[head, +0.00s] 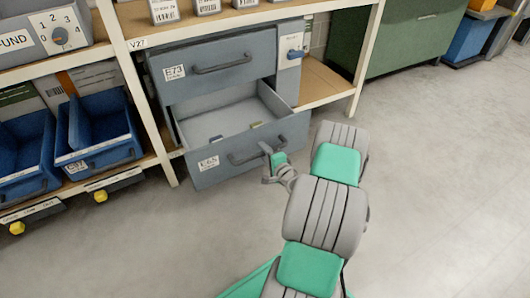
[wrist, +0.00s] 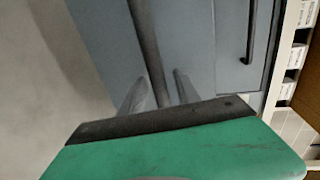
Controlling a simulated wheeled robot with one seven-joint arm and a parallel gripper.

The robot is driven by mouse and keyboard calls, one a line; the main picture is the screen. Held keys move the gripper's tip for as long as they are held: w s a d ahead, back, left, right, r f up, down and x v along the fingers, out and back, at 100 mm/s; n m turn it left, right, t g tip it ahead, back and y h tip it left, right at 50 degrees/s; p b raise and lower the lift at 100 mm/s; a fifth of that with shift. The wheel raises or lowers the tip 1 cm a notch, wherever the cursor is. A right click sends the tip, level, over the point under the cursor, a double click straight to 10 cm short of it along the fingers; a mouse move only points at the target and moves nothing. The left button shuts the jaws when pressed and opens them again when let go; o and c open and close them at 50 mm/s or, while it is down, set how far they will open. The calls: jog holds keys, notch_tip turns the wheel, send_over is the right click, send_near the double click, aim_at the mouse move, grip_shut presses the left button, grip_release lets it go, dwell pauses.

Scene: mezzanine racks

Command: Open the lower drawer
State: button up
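The lower drawer (head: 235,152) of the grey cabinet is pulled well out, its inside showing. Its front has a white label and a dark bar handle (head: 258,151). My gripper (head: 268,158) is at the right part of this handle. In the wrist view the handle (wrist: 148,55) runs between my two fingers (wrist: 160,92), which stand apart with a visible gap on the right side of the bar. Contact with the bar is not clear. The upper drawer (head: 220,75), labelled E73, is shut above.
Small items (head: 256,124) lie in the lower drawer. Blue bins (head: 95,135) sit on the rack at left. A green cabinet (head: 410,35) stands at back right. The floor (head: 440,180) at right is clear.

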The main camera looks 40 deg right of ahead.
jog(key=shift+s, duration=0.1)
jog(key=d+p+v, duration=0.1)
jog(key=p+v, duration=0.1)
jog(key=v, duration=0.5)
jog(key=shift+s+a, duration=0.3)
jog(key=shift+a, duration=0.2)
